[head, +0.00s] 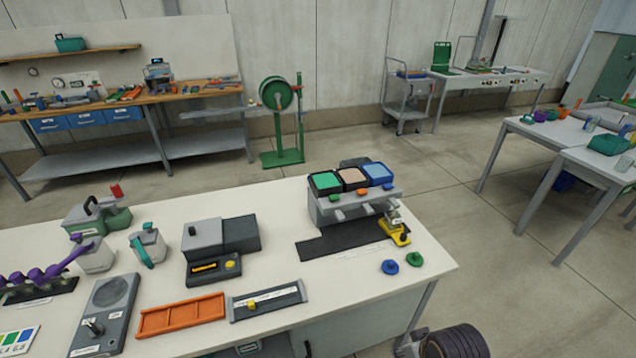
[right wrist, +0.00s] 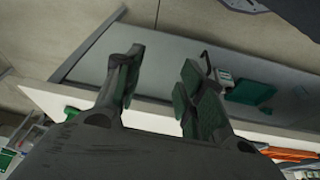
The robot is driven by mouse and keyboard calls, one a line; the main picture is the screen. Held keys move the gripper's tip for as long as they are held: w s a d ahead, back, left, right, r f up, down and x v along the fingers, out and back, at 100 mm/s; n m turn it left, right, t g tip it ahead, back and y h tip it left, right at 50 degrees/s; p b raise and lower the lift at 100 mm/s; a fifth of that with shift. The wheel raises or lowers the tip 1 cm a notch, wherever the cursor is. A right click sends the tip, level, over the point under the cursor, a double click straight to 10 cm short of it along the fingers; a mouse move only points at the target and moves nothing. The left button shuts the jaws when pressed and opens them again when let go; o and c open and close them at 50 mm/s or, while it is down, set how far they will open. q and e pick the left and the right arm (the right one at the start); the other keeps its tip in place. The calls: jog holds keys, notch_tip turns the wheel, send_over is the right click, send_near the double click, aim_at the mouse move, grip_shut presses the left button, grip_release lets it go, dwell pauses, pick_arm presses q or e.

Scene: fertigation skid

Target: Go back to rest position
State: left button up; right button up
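My right gripper (right wrist: 163,62) shows in the right wrist view with its two dark fingers, lined with green pads, spread apart. Nothing is between the fingers. Behind them are a grey panel and a pale edge, with no contact visible. Neither gripper can be made out in the head view, and my left gripper is in no frame. The white worktable (head: 400,285) fills the lower part of the head view.
On the worktable stand a three-bin dispenser (head: 345,210), a grey device (head: 220,250), an orange tray (head: 181,315), a slide gauge (head: 268,302) and purple scoops (head: 50,270). A ribbed dark cylinder (head: 455,343) is at lower right. Open floor (head: 465,225) lies to the right.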

jog(key=s+d+f+g, duration=0.1)
jog(key=s+f, duration=0.2)
jog(key=f, duration=3)
jog(key=s+d+f, duration=0.2)
jog(key=s+f, duration=0.7)
jog(key=s, duration=0.2)
jog(key=s+d+f+g, duration=0.1)
jog(key=s+d+f, duration=0.1)
jog(key=s+f, duration=0.8)
jog(key=shift+s+d+f+h, duration=0.3)
jog(key=shift+s+d, duration=0.1)
jog(key=shift+s, duration=0.2)
dwell(0.7)
